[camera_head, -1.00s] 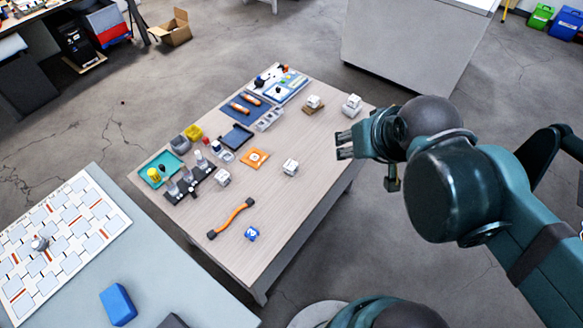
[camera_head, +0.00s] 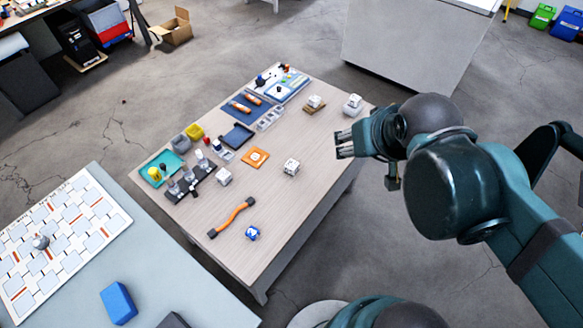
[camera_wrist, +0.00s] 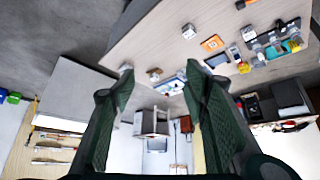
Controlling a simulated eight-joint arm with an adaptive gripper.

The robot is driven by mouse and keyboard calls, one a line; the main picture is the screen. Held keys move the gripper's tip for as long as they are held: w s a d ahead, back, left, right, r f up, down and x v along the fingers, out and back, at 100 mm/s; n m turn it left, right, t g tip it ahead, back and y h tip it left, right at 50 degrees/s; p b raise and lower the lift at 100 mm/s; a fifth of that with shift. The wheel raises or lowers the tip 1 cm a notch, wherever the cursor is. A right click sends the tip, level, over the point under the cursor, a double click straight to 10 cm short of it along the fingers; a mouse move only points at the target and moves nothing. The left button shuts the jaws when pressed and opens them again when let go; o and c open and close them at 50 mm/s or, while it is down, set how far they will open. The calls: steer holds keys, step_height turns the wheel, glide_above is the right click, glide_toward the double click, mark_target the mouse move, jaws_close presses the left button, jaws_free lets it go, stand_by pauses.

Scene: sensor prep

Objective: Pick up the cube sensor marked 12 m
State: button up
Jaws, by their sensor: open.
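Several small cubes stand on the wooden table (camera_head: 300,200); I cannot read "12 m" on any of them. One white cube (camera_head: 291,167) stands alone near the middle right, another white cube (camera_head: 223,177) beside the dark rack. A white cube (camera_head: 314,102) sits on a brown base, and another (camera_head: 353,104) on a grey base at the far right corner. A blue-and-white cube (camera_head: 252,233) lies near the front. My gripper (camera_head: 343,145) is open and empty beside the table's right edge. In the wrist view its fingers (camera_wrist: 160,80) are spread apart, with a white cube (camera_wrist: 188,31) beyond them.
An orange pad (camera_head: 254,158), an orange strap with dark ends (camera_head: 232,217), a teal tray (camera_head: 150,178) and a dark rack (camera_head: 180,194) with several vessels are on the table. A blue tray (camera_head: 237,136) and a blue-white case (camera_head: 279,84) lie farther back. The front right tabletop is mostly clear.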

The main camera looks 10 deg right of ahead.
steer(key=w, duration=0.2)
steer(key=n+g+b, duration=0.7)
steer(key=n, duration=0.3)
glide_above(290, 163)
step_height(290, 163, down, 31)
steer(key=shift+r, duration=0.15)
steer(key=shift+w+a+f, duration=0.1)
steer(key=shift+f, duration=0.2)
steer(key=shift+f, duration=1.3)
steer(key=shift+f, duration=0.1)
